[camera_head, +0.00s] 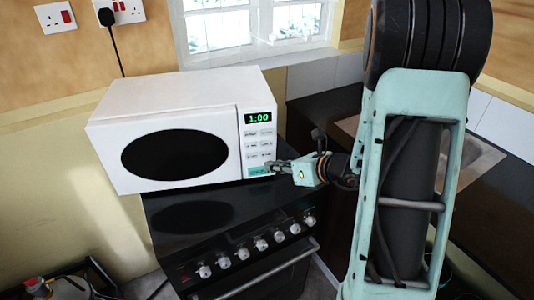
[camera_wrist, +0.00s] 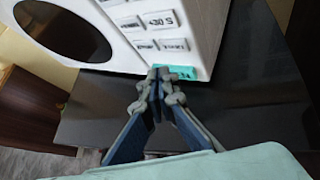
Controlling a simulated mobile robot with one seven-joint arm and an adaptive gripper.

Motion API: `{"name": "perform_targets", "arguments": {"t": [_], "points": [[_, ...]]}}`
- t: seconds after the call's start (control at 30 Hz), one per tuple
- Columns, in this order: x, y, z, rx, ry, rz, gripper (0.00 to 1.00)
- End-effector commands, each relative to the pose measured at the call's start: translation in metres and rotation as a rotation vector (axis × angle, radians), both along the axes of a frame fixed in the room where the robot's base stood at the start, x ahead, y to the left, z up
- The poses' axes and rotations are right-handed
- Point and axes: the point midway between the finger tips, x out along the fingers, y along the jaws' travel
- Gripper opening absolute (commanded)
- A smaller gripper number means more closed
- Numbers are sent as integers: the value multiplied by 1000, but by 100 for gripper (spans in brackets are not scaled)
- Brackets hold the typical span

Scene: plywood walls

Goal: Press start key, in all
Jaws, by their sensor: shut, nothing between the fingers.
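A white microwave (camera_head: 172,88) stands on a black cooker, its dark oval door window (camera_head: 175,155) on the left and its key panel on the right. The panel's display (camera_head: 258,118) reads 1:00 in green. The start key is the teal key (camera_head: 256,172) at the bottom of the panel; it also shows in the wrist view (camera_wrist: 186,73). My gripper (camera_head: 270,166) is shut and empty, with its fingertips at the right of this key in the head view. In the wrist view, the fingertips (camera_wrist: 159,72) cover the key's left end. I cannot tell whether they touch it.
The cooker (camera_head: 205,220) has several knobs along its front edge. A dark worktop (camera_head: 500,220) with a sink lies to the right, behind my arm. Wall sockets (camera_head: 55,17) and a window (camera_head: 250,25) are at the back. A dark tray with items sits at lower left.

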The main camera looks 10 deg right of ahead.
Motion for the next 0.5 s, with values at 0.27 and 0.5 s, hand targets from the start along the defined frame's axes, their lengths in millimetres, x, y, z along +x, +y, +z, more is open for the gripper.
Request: {"name": "perform_targets", "arguments": {"t": [0.27, 0.5], "points": [[17, 0, -1, 1, 0, 1, 0], [18, 0, -1, 1, 0, 1, 0]]}}
